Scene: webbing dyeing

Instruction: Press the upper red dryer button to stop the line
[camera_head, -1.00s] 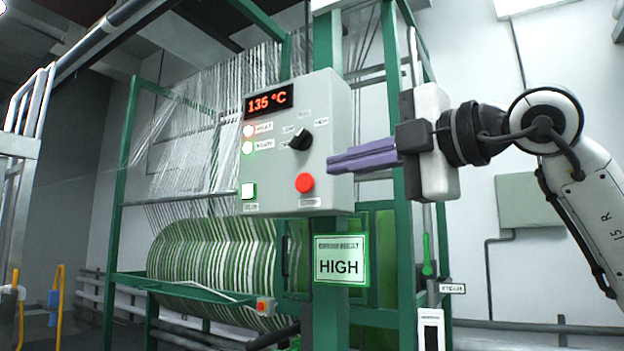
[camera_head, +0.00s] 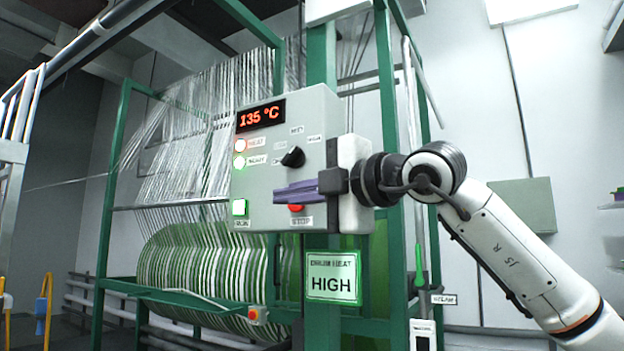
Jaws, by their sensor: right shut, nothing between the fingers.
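The grey dryer control box (camera_head: 262,181) hangs on the green frame. Its upper red button (camera_head: 296,208) sits low on the front face, above a small label. My right gripper (camera_head: 278,193) comes in from the right with its purple fingers shut and empty. A lower red button (camera_head: 256,315) sits on the frame below. My left gripper is not in view.
The box also carries a 135 °C display (camera_head: 261,116), a black knob (camera_head: 293,157) and a lit green-white button (camera_head: 239,207). A HIGH sign (camera_head: 333,277) hangs below. Striped webbing (camera_head: 205,265) is wound on a drum behind. A yellow rail stands at far left.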

